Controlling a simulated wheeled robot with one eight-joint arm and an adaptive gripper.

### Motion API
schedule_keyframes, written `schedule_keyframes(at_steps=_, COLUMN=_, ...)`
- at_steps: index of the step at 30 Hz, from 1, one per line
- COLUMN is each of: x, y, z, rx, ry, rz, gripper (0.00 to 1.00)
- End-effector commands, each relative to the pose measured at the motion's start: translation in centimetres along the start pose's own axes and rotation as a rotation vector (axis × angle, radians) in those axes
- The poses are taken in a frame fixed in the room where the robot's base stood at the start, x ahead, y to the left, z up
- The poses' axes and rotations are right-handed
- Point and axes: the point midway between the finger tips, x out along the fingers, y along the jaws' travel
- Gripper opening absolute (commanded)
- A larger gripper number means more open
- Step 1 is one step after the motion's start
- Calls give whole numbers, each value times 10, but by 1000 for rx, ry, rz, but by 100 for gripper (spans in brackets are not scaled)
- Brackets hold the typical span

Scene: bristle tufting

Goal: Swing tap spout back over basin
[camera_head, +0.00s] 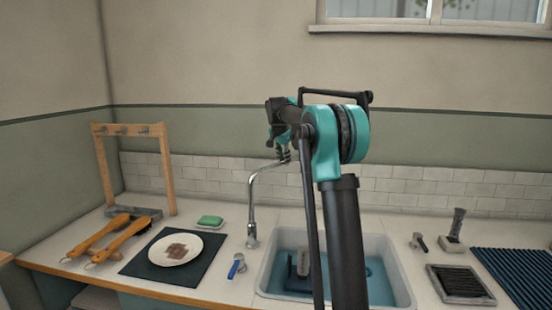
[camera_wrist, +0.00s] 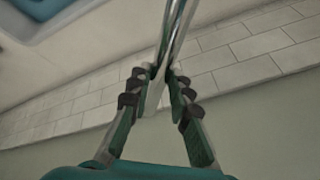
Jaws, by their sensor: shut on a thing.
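The chrome tap (camera_head: 251,208) stands on the counter at the left rim of the basin (camera_head: 405,285). Its spout (camera_head: 266,167) bends over at the top and reaches right, toward the basin side. My gripper (camera_head: 283,154) is at the outer end of the spout, with its fingers pointing down. In the wrist view, my gripper (camera_wrist: 160,82) is shut on the spout (camera_wrist: 176,30), which runs up and away between the fingers. My arm covers part of the basin.
Blue water and a greyish block (camera_head: 303,263) are in the basin. A blue-handled item (camera_head: 237,266) lies left of it. A plate (camera_head: 174,249) on a dark mat, a green sponge (camera_head: 210,221), brushes (camera_head: 125,239) and a wooden rack (camera_head: 168,170) stand left. A dark-bristled tray (camera_head: 461,284) is right.

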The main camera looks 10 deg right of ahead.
Motion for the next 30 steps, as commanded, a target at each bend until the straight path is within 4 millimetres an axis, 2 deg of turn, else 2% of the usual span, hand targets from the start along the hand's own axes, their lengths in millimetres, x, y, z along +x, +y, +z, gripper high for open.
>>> schedule_keyframes(at_steps=8, x=-13, y=49, z=4, rx=238, ry=53, rz=99, gripper=0)
schedule_keyframes(at_steps=15, x=-26, y=88, z=16, rx=444, ry=97, rz=185, gripper=0)
schedule_keyframes(at_steps=24, x=-45, y=126, z=41, rx=680, ry=147, rz=283, gripper=0)
schedule_keyframes(at_steps=30, x=-54, y=142, z=57, rx=799, ry=173, rz=331, gripper=0)
